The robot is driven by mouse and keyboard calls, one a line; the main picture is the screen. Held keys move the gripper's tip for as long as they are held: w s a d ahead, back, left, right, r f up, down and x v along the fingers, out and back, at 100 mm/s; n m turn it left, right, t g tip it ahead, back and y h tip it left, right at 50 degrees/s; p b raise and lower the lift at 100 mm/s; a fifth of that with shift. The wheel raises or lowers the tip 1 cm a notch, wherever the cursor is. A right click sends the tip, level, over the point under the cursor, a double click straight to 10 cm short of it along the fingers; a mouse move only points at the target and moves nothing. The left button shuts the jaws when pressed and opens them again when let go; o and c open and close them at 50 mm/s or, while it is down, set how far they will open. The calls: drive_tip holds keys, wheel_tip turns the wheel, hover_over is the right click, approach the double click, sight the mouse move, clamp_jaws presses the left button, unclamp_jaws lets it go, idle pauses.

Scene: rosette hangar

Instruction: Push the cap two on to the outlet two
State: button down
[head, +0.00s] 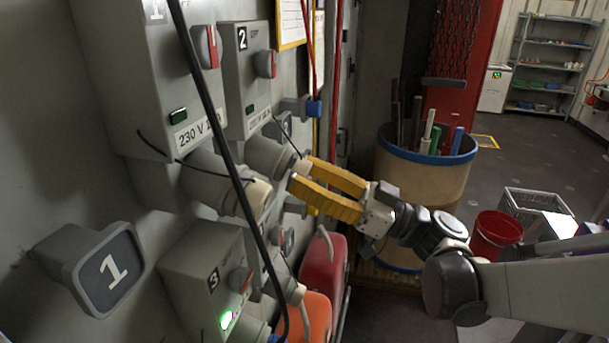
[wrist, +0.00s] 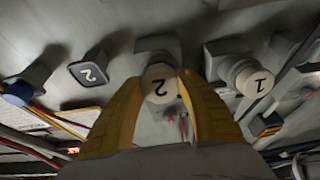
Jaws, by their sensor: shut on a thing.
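Cap two (wrist: 160,83) is a round beige cap with a black 2, upside down in the wrist view. My gripper (head: 304,173) is shut on it, one yellow finger on each side. In the wrist view my gripper (wrist: 163,88) frames the cap's face. Outlet two (head: 268,156) is a grey angled socket under the box marked 2 (head: 243,85). The cap is at the outlet's mouth and roughly in line with it. In the head view the fingers mostly hide the cap, so I cannot tell how far on it sits.
Outlet one (head: 212,178) carries a beige cap (wrist: 247,82) marked 1, close beside my fingers. A black cable (head: 222,130) hangs in front of it. Grey plates marked 1 (head: 108,270) and 2 (wrist: 88,73) stick out from the wall. Box 3 (head: 205,270) is below; a barrel (head: 420,180) stands behind.

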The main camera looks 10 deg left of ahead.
drive_tip(key=shift+w+a+r, duration=0.1)
drive_tip(key=shift+a+r, duration=0.15)
drive_tip(key=shift+a, duration=0.3)
drive_tip(key=c, duration=0.8)
unclamp_jaws()
drive_tip(key=shift+d, duration=0.15)
drive_tip(key=w+v, duration=0.1)
drive_tip(key=v, duration=1)
drive_tip(key=s+d+f+m+t+h+b, duration=0.1)
drive_tip(key=s+f+m+t+h+b, duration=0.15)
drive_tip(key=f+m+h, duration=0.5)
drive_tip(key=s+d+f+m+t+h+b, duration=0.1)
drive_tip(key=s+f+m+h+b, duration=0.25)
drive_tip(key=f, duration=0.65)
drive_tip(key=s+d+f+m+h+b, duration=0.1)
drive_tip(key=s+d+f+m+h, duration=0.1)
drive_tip(key=d, duration=0.4)
drive_tip(key=s+d+f+m+t+h+b, duration=0.1)
drive_tip(key=s+d+f+m+h+b, duration=0.1)
drive_tip(key=d+f+h, duration=0.2)
drive_tip(key=s+d+f+m+t+h+b, duration=0.1)
drive_tip(key=s+d+f+m+h, duration=0.1)
drive_tip(key=d, duration=0.5)
drive_tip(key=shift+s+d+f+h+b, duration=0.1)
drive_tip(key=shift+d+f+h+b, duration=0.1)
drive_tip(key=shift+f+h, duration=0.35)
drive_tip(key=shift+d+f+h+b, duration=0.2)
drive_tip(key=shift+f+h, duration=0.1)
drive_tip(key=shift+h, duration=0.55)
